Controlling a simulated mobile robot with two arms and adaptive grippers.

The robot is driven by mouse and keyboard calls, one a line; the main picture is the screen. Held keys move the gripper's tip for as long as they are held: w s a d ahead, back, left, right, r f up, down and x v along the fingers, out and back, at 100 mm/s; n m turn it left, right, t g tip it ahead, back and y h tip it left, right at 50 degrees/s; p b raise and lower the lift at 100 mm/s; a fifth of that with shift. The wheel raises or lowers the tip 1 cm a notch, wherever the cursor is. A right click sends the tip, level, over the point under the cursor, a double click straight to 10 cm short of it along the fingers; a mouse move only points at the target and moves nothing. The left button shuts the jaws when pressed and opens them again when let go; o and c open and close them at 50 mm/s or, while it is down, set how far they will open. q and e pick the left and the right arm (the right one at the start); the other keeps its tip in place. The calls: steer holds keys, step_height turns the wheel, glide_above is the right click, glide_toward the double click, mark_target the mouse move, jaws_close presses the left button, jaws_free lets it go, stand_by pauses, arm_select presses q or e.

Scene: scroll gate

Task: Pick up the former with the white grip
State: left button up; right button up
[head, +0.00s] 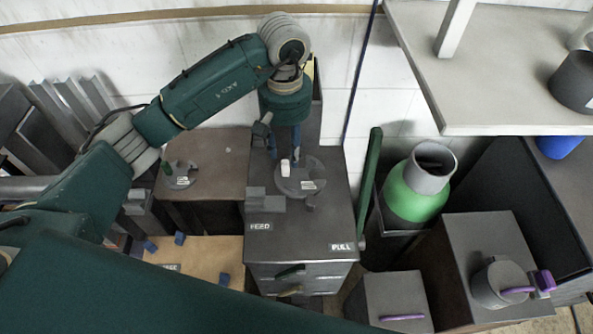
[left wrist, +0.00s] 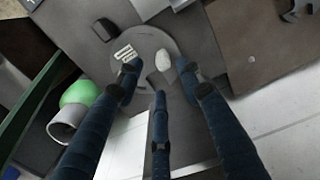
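The former with the white grip (head: 285,168) stands on a round grey disc (head: 314,176) on top of the dark cabinet marked FEED and PULL. My left gripper (head: 283,143) points down just above and behind it. In the left wrist view the white grip (left wrist: 162,60) lies between the spread blue fingertips of the left gripper (left wrist: 158,74), which look apart from it. The gripper is open and empty. My right gripper is not in view.
A similar grey piece with a green grip (head: 181,176) sits on the brown top at left. A dark green bar (head: 369,185) rises beside the cabinet's right side. A green container (head: 411,194) stands to the right. A pale shelf (head: 480,100) overhangs at upper right.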

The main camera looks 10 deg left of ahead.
mark_target(285, 163)
arm_select(q)
steer(key=shift+s+f, duration=0.15)
steer(key=shift+f, duration=0.5)
steer(key=f+p, duration=0.1)
steer(key=f, duration=0.1)
steer(key=f+p, duration=0.1)
steer(key=f, duration=0.1)
steer(key=shift+s+a+f+p, duration=0.1)
steer(key=shift+s+a+p, duration=0.15)
steer(key=shift+p, duration=0.1)
steer(key=shift+f, duration=0.45)
steer(key=shift+w+f, duration=0.1)
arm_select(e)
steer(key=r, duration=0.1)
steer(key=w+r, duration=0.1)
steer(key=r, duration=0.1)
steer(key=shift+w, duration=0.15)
arm_select(q)
steer(key=c, duration=0.8)
steer(key=shift+w, duration=0.1)
jaws_close()
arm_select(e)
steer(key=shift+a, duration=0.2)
